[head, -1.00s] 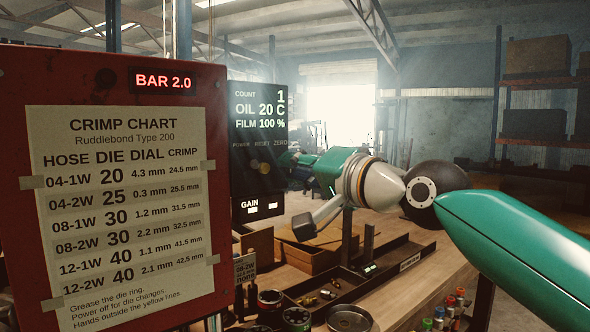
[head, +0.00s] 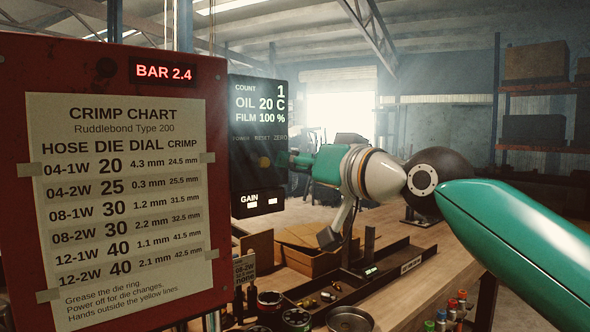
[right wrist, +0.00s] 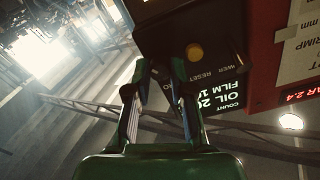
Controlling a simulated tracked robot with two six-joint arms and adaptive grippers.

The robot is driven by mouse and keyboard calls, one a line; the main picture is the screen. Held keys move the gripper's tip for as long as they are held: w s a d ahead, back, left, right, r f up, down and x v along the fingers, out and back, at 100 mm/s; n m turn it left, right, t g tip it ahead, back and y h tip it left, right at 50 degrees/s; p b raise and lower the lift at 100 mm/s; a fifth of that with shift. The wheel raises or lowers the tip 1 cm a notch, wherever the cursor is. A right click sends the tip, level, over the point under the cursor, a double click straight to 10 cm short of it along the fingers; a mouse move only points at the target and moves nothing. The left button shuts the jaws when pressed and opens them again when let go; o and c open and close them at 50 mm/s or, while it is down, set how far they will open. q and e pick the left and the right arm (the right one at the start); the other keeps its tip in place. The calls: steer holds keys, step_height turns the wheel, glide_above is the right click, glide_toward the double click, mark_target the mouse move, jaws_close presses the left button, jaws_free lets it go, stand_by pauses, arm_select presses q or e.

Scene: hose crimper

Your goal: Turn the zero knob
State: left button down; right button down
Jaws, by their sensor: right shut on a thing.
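The dark control panel (head: 256,180) carries the labels POWER, RESET and ZERO in a row. My right gripper (head: 293,159) reaches in from the right to the panel's right edge, just below the ZERO label (head: 280,138). In the right wrist view its two fingers (right wrist: 160,72) close in against the panel face, with part of the ZERO label between them. The gripper is shut on the zero knob, which the fingers hide. My left gripper is not in view.
A red box (head: 120,70) with a crimp chart and a BAR 2.4 display stands at left, near the panel. Below are a wooden bench (head: 430,270), a long dark tray (head: 400,262) and round dies (head: 296,318).

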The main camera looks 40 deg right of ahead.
steer(key=shift+w+f+n, duration=0.1)
steer(key=shift+f+n, duration=0.1)
steer(key=shift+n, duration=1.1)
steer(key=c, duration=1)
jaws_free()
steer(key=shift+r, duration=0.1)
steer(key=s, duration=0.8)
steer(key=s+d, duration=0.1)
steer(key=s, duration=0.3)
